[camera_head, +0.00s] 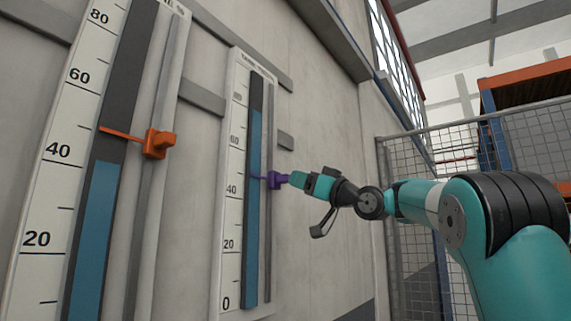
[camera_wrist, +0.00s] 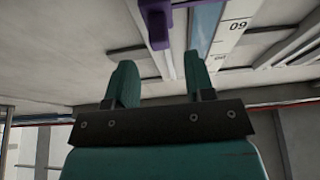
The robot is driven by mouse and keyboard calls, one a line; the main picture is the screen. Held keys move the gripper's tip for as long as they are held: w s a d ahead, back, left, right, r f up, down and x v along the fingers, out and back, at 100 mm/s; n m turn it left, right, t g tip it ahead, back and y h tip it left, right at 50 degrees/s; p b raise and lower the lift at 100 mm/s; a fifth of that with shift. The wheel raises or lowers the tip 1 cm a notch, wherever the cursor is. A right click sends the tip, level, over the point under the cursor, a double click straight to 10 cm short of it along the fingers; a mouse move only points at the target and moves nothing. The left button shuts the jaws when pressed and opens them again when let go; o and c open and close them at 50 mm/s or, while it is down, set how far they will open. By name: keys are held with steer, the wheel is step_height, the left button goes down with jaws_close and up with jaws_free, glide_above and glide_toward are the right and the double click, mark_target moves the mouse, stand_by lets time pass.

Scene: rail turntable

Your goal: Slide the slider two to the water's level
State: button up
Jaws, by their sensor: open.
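The right-hand gauge (camera_head: 232,215) has a blue water column (camera_head: 252,225) whose top stands above the 60 mark. Its purple slider (camera_head: 275,180) sits on the rail with its pointer between 40 and 60, well below the water top. My gripper (camera_head: 292,180) is at the purple slider's knob in the head view. In the wrist view the two teal fingers of my gripper (camera_wrist: 160,80) are apart with nothing between them. The purple slider (camera_wrist: 156,28) shows just beyond the fingertips. Whether a finger touches it, I cannot tell.
The left-hand gauge (camera_head: 45,200) has an orange slider (camera_head: 155,143) with its pointer a little above its water top (camera_head: 105,170). A mesh fence (camera_head: 405,170) and an orange-and-blue rack (camera_head: 525,80) stand at the right. The wall between gauge and fence is bare.

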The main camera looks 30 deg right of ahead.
mark_target(285, 175)
steer(key=p+x, duration=0.2)
steer(key=x, duration=0.3)
steer(key=shift+r, duration=0.15)
steer(key=shift+w+a+p, duration=0.2)
steer(key=shift+w+p, duration=0.3)
steer(key=shift+w, duration=0.15)
steer(key=shift+c, duration=0.5)
